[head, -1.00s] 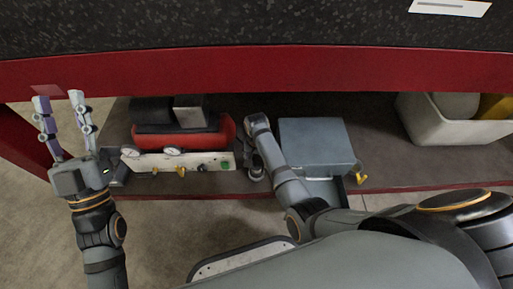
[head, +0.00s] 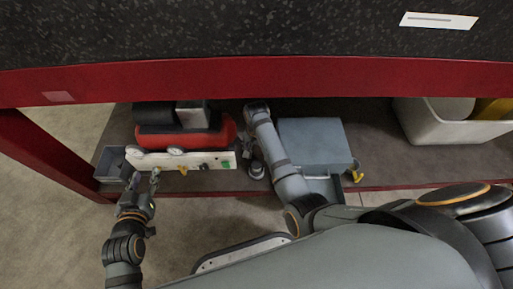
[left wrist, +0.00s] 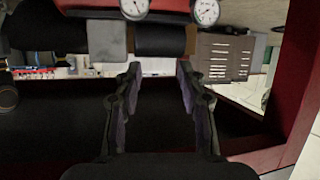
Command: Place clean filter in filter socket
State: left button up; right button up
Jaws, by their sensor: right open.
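My left gripper (head: 144,178) is open in front of the left end of the compressor's white panel (head: 190,162). The left wrist view shows its two fingers (left wrist: 156,85) apart, with nothing held between them. A small dark-topped fitting (head: 256,168) stands on the shelf beside the panel's right end; I cannot tell whether it is the filter socket. No clean filter can be made out.
The red compressor (head: 222,132) sits on the low shelf (head: 378,160). A small grey open box (head: 112,163) is left of it. The grey cabinet (head: 314,144) has a yellow handle (head: 356,176). A white bin (head: 440,125) stands at the right. A red beam (head: 300,75) runs above.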

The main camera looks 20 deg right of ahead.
pick_arm(q)
jog(key=s+f+g, duration=0.1)
jog(key=s+f, duration=0.1)
jog(key=f, duration=0.1)
jog(key=s+f+g, duration=0.1)
jog(key=f, duration=0.1)
jog(key=shift+s+d+g, duration=0.1)
jog(key=shift+d+g, duration=0.05)
jog(key=shift+g, duration=0.15)
pick_arm(e)
jog(key=shift+r, duration=0.6)
pick_arm(q)
jog(key=shift+r, duration=0.1)
